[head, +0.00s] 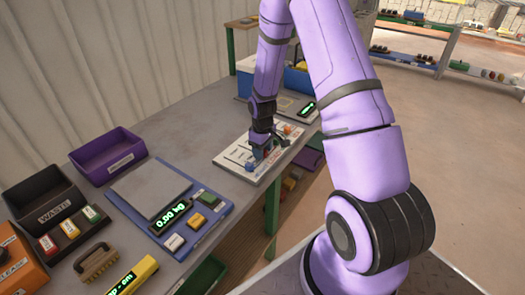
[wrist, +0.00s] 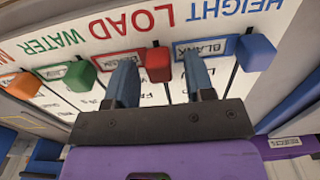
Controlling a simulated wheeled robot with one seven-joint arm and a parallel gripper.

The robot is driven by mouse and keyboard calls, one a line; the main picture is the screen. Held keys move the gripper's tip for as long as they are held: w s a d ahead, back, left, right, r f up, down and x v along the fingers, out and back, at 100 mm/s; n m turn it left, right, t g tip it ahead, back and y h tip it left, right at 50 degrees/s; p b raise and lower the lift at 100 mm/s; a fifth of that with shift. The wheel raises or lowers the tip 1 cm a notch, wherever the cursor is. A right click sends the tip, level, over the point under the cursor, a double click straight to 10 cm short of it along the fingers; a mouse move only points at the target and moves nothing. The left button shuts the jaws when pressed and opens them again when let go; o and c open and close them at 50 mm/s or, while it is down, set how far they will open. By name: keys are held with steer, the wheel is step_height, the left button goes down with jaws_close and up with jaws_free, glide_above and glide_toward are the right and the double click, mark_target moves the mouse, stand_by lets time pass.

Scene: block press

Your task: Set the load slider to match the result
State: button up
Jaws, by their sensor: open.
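A white board (head: 235,158) lies on the bench. In the wrist view it appears upside down, with the words HEIGHT, LOAD (wrist: 130,20) and WATER. Below LOAD is a red slider knob (wrist: 157,65) next to a label plate. Contact cannot be told. In the head view my gripper (head: 262,146) is low over the board and hides part of it.
A scale (head: 152,190) with a 0.00 kg display (head: 170,213) stands nearer on the bench. A purple tray (head: 108,150), a WASTE bin (head: 58,212), a brush (head: 96,262) and a yellow device (head: 135,276) are at the left. Bare bench lies between scale and board.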

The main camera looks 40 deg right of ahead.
mark_target(247, 149)
steer(key=shift+f, duration=0.25)
jaws_close()
steer(key=w, duration=0.2)
steer(key=w+a, duration=0.1)
steer(key=w, duration=0.1)
steer(key=w+a, duration=0.1)
steer(key=w, duration=0.1)
steer(key=shift+w+a, duration=0.2)
steer(key=shift+w, duration=0.1)
jaws_free()
steer(key=shift+r, duration=0.15)
step_height(247, 149, up, 11)
steer(key=shift+f, duration=0.2)
